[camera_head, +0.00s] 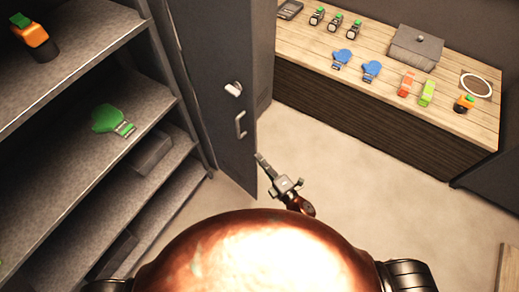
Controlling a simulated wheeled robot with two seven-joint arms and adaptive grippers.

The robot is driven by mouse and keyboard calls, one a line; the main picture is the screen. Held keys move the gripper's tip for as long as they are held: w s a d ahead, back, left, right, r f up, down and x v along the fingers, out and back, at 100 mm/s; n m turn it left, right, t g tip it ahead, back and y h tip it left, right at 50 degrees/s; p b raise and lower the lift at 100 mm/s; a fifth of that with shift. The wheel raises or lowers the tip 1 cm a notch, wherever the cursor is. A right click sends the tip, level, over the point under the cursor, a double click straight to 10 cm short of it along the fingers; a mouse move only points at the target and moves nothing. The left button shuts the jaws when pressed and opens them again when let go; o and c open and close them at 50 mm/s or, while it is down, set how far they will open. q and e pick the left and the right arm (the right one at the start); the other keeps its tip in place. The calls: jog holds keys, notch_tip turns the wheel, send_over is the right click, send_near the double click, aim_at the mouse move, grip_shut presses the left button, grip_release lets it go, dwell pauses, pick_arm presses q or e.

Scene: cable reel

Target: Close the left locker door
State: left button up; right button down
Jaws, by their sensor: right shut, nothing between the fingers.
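The left locker door (215,60) is a dark grey panel that stands swung open, with a light handle (240,125) and a small latch (233,89) on its face. The open locker (95,165) with its shelves is on the left. My right gripper (262,160) is shut and empty. In the picture it lies just right of the door's lower free edge, below the handle; I cannot tell whether it touches the door. My left gripper is not in view.
The shelves hold an orange-and-black item (38,40) and a green glove (112,120). A wood-topped counter (300,40) at the back right holds blue gloves (371,71), a grey box (416,48) and small tools. The floor (350,170) between door and counter is clear.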

aim_at(255, 137)
jog(key=w, duration=0.3)
jog(key=w+a+p, duration=0.1)
jog(key=w, duration=0.6)
jog(key=shift+w+a+f+p, duration=0.1)
jog(key=shift+w+a+p, duration=0.1)
jog(key=shift+a+p, duration=0.1)
jog(key=shift+d, duration=0.1)
